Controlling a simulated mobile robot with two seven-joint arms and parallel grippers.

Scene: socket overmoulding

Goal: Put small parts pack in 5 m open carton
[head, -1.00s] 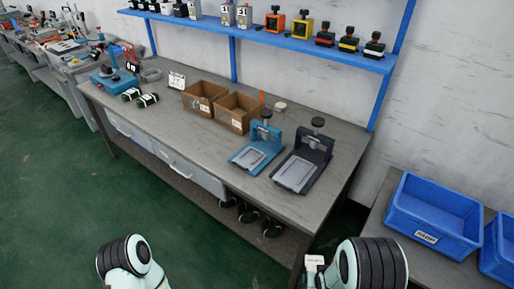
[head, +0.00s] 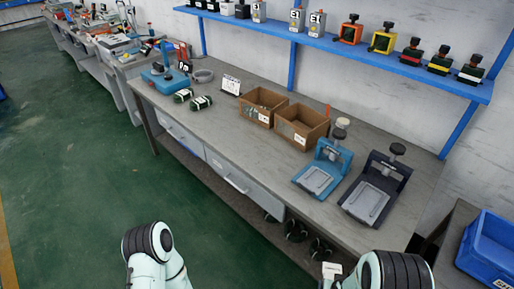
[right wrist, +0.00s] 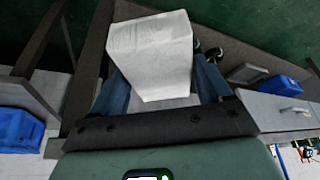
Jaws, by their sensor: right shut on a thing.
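My right gripper (right wrist: 163,88) is shut on a white pack (right wrist: 150,45), which sits between its two blue fingers in the right wrist view. In the head view a small pale bit of the pack (head: 332,268) shows beside my right arm at the bottom edge. Two open brown cartons stand side by side on the bench, well beyond the pack. The left carton (head: 256,117) has some things in it; the right carton (head: 298,137) looks empty. Their labels are too small to read. My left arm shows at the bottom, but its gripper is out of frame.
A blue press (head: 320,178) and a dark press (head: 372,198) stand on the grey bench (head: 240,150) right of the cartons. A blue shelf (head: 345,42) runs above. A blue bin (head: 490,250) stands at the right. Bench surface before the cartons is clear.

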